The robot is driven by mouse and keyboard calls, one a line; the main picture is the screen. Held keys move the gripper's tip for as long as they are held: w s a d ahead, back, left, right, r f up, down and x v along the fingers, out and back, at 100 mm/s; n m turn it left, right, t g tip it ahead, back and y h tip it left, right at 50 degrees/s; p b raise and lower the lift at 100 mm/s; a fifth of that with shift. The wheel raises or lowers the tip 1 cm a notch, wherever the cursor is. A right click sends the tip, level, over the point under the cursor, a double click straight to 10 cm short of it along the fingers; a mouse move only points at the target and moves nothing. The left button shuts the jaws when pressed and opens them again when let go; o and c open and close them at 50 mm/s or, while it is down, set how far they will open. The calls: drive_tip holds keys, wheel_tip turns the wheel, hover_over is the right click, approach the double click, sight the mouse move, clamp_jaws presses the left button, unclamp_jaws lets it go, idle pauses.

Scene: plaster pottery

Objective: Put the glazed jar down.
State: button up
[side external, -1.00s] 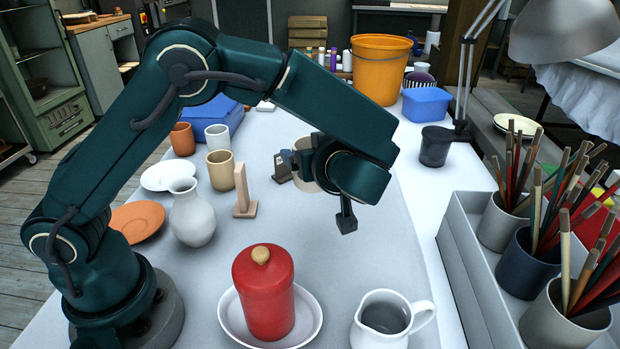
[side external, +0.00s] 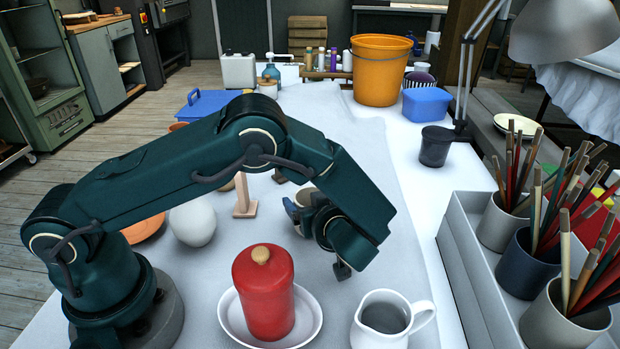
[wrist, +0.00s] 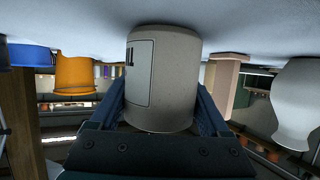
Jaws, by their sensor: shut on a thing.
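The glazed jar appears as a beige-grey round vessel (side external: 306,195) in the side external view, largely hidden by my wrist. In the wrist view the jar (wrist: 160,75) fills the middle, with a pale label on its left side. That view is upside down, with the tabletop along its upper edge. My gripper (side external: 297,212) is shut on the jar, with one blue finger on each side of it in the wrist view (wrist: 163,108). The jar looks roughly upright and close to the grey tabletop (side external: 400,240). I cannot tell whether its base touches.
A wooden stand (side external: 244,198) and a white vase (side external: 192,222) are left of the jar. A red lidded jar (side external: 264,295) on a white dish (side external: 312,327) and a white pitcher (side external: 385,318) stand in front. A tray of brush pots (side external: 465,245) lies right.

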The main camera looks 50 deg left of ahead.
drive_tip(key=shift+f, duration=0.15)
drive_tip(key=o, duration=1.4)
drive_tip(key=shift+c, duration=0.2)
drive_tip(key=shift+r, duration=0.2)
drive_tip(key=v, duration=0.7)
drive_tip(key=shift+s+d, duration=0.1)
drive_tip(key=shift+d, duration=0.1)
